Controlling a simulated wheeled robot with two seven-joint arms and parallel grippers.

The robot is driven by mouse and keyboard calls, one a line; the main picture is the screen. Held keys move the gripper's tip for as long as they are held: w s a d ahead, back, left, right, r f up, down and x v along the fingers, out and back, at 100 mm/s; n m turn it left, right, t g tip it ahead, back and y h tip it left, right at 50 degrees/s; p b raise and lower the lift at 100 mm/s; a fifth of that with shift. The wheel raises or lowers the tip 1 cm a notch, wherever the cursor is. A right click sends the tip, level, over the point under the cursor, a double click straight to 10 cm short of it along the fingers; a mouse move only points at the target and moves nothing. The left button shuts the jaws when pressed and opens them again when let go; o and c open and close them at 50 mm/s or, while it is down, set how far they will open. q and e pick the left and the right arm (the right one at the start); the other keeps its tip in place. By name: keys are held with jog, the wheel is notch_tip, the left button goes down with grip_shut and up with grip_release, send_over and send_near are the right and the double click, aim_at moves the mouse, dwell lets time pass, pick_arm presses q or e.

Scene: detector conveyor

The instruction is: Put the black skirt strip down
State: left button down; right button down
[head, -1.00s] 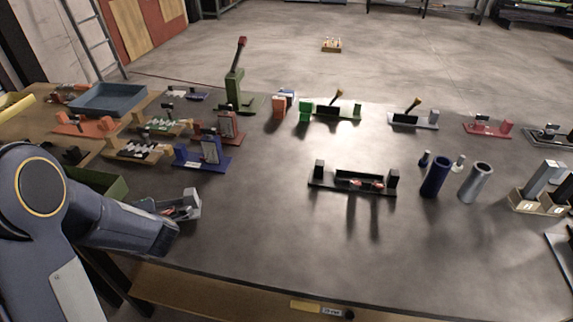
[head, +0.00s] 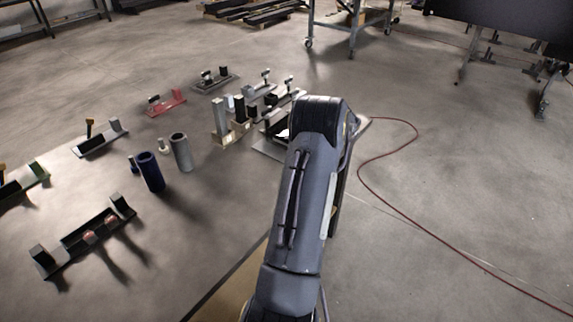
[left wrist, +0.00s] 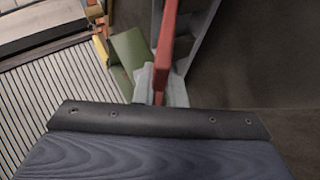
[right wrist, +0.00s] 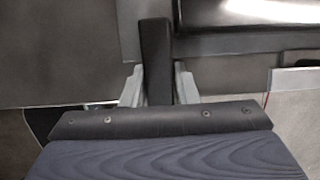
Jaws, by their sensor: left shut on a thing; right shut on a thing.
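A black strip (right wrist: 155,48) shows in the right wrist view, running up the picture between the fingers of my right gripper (right wrist: 157,84). The gripper is shut on it. In the head view my right arm hides this gripper and the strip. In the left wrist view my left gripper (left wrist: 160,82) is shut on a long red piece (left wrist: 168,42). The left gripper is outside the head view.
In the right wrist view a dark panel (right wrist: 245,14) lies just beyond the strip. In the head view a blue cylinder (head: 150,172), a grey cylinder (head: 181,152) and a black fixture (head: 88,232) stand on the table left of my arm. A red hose (head: 400,187) lies on the floor to the right.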

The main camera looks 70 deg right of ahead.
jog(key=shift+r, duration=0.15)
notch_tip(320, 180, up, 10)
jog(key=shift+f, duration=0.1)
dwell(0.4)
jog(key=shift+f, duration=4.8)
jog(key=shift+f, duration=0.1)
jog(key=shift+f, duration=0.15)
jog(key=c, duration=1.1)
grip_release()
